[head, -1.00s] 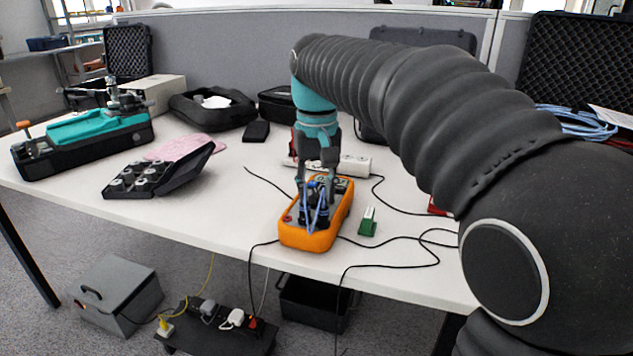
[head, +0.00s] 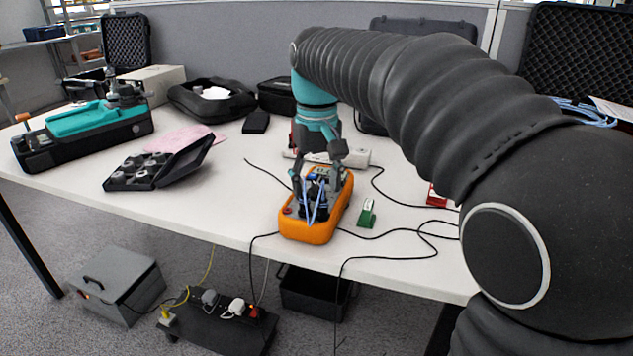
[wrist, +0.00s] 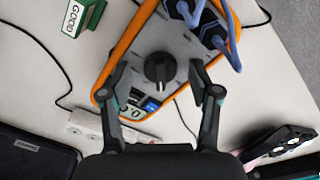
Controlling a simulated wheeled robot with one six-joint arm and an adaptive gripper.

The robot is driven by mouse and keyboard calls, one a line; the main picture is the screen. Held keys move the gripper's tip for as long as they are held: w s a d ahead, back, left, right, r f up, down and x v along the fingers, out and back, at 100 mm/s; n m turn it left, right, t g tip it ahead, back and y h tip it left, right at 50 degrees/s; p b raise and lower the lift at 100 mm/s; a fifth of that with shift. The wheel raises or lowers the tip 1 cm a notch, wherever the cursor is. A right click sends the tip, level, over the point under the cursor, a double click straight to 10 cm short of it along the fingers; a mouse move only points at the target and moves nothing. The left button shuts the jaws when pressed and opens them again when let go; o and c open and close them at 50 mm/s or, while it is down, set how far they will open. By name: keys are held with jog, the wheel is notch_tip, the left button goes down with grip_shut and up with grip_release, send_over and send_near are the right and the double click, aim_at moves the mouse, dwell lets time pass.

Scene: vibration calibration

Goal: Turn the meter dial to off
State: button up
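The orange meter (head: 314,232) lies on the white table near its front edge, with blue leads (head: 312,212) plugged into it. My gripper (head: 321,184) is over the meter. In the wrist view my gripper (wrist: 160,82) is open, with one finger on each side of the dial and a gap to it on both sides. The dial's markings are too small to read.
A green block marked GOOD (wrist: 78,15) stands beside the meter, and it shows in the head view (head: 367,213). A white power strip (head: 355,158) lies behind the meter. Black cables (head: 400,233) run across the table on the right. An open dark case (head: 160,165) sits to the left.

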aim_at(316, 186)
jog(key=shift+r, duration=0.1)
notch_tip(316, 186, up, 12)
dwell(0.7)
